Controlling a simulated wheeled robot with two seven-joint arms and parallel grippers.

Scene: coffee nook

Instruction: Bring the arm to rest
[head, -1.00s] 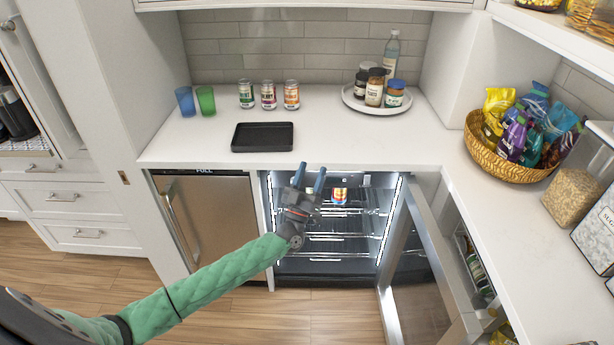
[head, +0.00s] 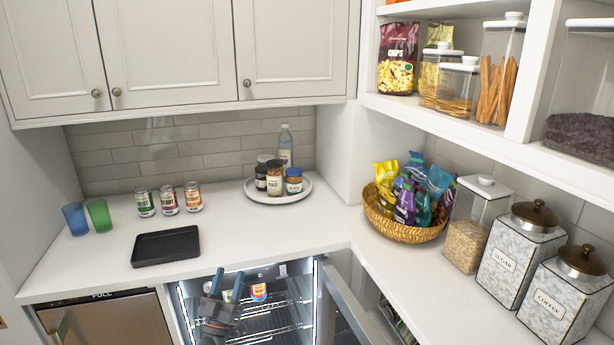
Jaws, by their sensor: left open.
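My left gripper (head: 227,284) shows at the bottom of the head view, in front of the open lit fridge (head: 318,290). Its two blue-tipped fingers point up and are apart, with nothing seen between them. Most of my left arm is below the picture. Inside the fridge, an orange-red can (head: 259,292) stands right of the gripper. Another can (head: 228,296) is partly hidden behind the fingers. I cannot tell how far the gripper is from the shelf. My right gripper is out of view.
The fridge door (head: 345,300) stands open on the right. On the counter are a black tray (head: 166,246), blue and green cups (head: 99,215), several cans (head: 169,200), a white tray of jars (head: 302,194), a basket of snack bags (head: 385,225) and canisters (head: 518,250).

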